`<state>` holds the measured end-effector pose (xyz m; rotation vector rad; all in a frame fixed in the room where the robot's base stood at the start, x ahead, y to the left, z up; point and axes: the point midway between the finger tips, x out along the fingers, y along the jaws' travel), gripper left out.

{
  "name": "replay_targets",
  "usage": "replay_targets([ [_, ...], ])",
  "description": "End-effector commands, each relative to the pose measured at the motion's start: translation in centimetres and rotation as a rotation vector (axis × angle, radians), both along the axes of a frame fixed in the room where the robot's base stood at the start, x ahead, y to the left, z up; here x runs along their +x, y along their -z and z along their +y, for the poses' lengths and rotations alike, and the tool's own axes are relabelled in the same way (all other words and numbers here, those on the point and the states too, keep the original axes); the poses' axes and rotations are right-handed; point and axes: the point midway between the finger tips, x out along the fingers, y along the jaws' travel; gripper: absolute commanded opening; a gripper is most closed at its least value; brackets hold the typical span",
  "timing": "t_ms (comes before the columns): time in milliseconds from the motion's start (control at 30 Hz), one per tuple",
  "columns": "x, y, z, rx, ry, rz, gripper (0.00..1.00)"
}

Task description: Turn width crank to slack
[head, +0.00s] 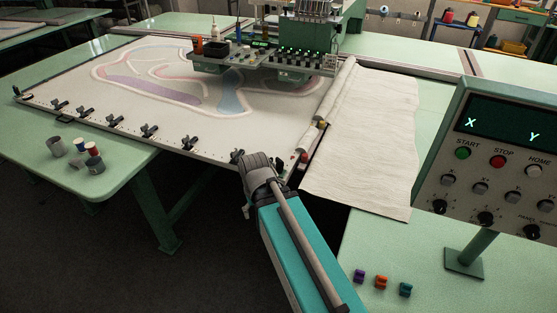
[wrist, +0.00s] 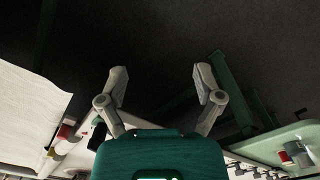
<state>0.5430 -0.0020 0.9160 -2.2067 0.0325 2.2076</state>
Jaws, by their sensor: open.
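My gripper (wrist: 160,76) is open and empty in the wrist view, with its two grey fingers spread over dark floor. In the head view my arm's grey wrist end is at the frame's near right corner, and the fingers are hidden. A white roller (head: 335,97) runs along the right side of the tufting frame (head: 215,152). Small red fittings (head: 303,157) sit at the roller's near end. In the wrist view a red knob (wrist: 66,132) lies left of my gripper, apart from it. I cannot tell which fitting is the width crank.
White cloth (head: 370,140) hangs right of the roller. A control panel (head: 495,165) stands at right. Black clamps (head: 148,131) line the frame's near edge. Cups and spools (head: 82,152) stand on the left table. Open floor lies below the frame.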

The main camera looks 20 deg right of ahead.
Motion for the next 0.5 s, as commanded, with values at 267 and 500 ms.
replay_targets([
  [267, 5.1, -3.6, -3.2, 0.000, 0.253, 0.000, 0.94],
  [500, 12.0, -8.1, -7.7, 0.000, 0.664, 0.000, 0.94],
])
